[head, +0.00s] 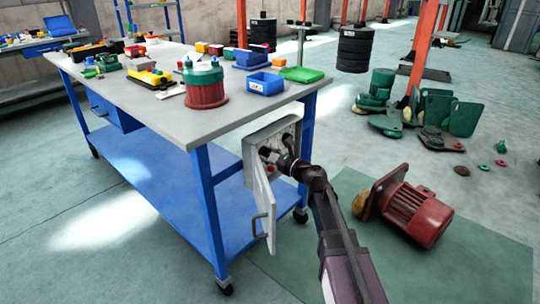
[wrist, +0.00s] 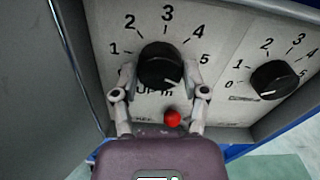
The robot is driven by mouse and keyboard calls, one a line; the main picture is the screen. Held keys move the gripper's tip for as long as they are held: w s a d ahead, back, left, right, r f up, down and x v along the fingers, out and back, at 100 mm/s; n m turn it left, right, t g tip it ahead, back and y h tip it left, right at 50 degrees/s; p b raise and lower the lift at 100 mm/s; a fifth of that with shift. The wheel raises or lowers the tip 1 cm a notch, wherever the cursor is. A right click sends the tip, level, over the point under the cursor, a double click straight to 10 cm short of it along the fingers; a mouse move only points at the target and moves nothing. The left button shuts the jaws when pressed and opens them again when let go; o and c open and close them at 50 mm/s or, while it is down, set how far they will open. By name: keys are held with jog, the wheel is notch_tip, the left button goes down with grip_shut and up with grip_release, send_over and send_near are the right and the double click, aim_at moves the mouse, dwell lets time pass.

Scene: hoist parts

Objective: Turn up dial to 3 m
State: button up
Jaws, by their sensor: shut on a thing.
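The dial (wrist: 160,65) is a round black knob on a pale grey panel (wrist: 222,40), marked 1 to 5 and labelled "UP m". The 3 stands above the knob. I cannot clearly tell which number it points to. My gripper (wrist: 160,76) has one finger on each side of this knob and is shut on it. In the head view, my gripper (head: 278,158) reaches into the open control box (head: 258,139) on the table's side, and the knob is too small to make out there.
A second black dial (wrist: 275,79) is to the right on the panel. A red button (wrist: 172,118) sits below the held dial, between my fingers. The box door (head: 263,205) hangs open. A red motor (head: 410,212) lies on the green mat (head: 490,255).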

jog(key=n, duration=0.6)
jog(key=shift+a, duration=0.15)
jog(key=n, duration=1)
jog(key=shift+n, duration=0.4)
jog(key=n, duration=0.5)
jog(key=shift+n, duration=0.3)
jog(key=o, duration=1.1)
jog(key=shift+o, duration=0.2)
jog(key=shift+s, duration=0.1)
